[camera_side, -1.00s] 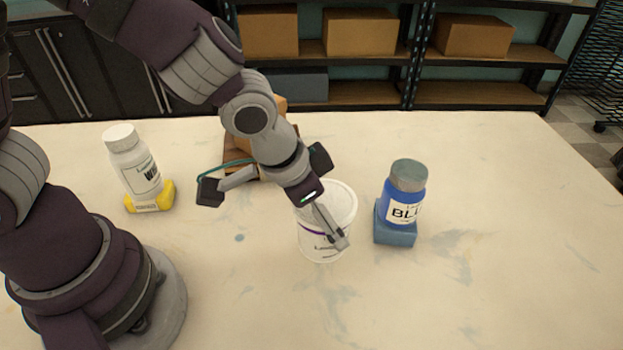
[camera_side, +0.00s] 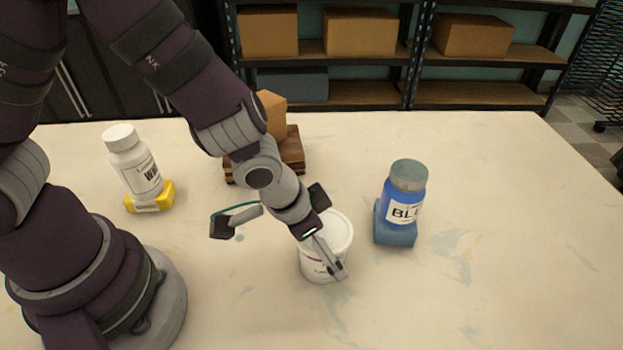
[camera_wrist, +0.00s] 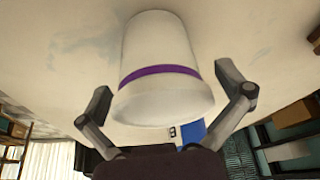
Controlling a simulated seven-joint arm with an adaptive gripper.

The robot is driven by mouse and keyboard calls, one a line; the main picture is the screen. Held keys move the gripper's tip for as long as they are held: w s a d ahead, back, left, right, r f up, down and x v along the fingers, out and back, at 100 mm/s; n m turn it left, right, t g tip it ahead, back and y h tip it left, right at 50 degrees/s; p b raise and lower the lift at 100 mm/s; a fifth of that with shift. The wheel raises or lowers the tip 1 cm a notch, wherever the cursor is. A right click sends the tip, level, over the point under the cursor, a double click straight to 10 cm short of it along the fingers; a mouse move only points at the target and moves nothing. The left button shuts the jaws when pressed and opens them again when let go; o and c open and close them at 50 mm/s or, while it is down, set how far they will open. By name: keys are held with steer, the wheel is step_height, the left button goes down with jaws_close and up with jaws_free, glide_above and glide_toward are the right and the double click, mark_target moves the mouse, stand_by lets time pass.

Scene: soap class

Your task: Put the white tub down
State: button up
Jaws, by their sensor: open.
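The white tub (camera_side: 341,231) with a purple band stands upright and appears to rest on the table (camera_side: 480,290), left of the blue bottle. It fills the middle of the wrist view (camera_wrist: 165,50). My gripper (camera_side: 335,265) is open around it, reaching down at an angle. In the wrist view my gripper (camera_wrist: 164,82) has one finger on each side of the tub, very near its wall. I cannot tell whether a finger still touches it. Part of the tub's front is hidden by a finger in the side view.
A blue bottle (camera_side: 403,192) sits on a blue block (camera_side: 395,233) to the right. A white bottle (camera_side: 134,162) on a yellow block (camera_side: 150,198) stands at the left. A brown box (camera_side: 271,114) on wooden boards (camera_side: 292,152) is behind. The right and front table are clear.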

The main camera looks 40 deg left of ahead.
steer(key=v, duration=1.1)
steer(key=s+a+r+n+y, duration=0.1)
steer(key=s+a+r+n, duration=0.1)
steer(key=a, duration=0.4)
steer(key=s+a+r+n+t, duration=0.1)
steer(key=a+r+n, duration=0.1)
steer(key=a+r, duration=0.3)
steer(key=shift+s+a+r+n+y, duration=0.3)
steer(key=shift+s+a+y, duration=0.1)
steer(key=shift+a, duration=0.3)
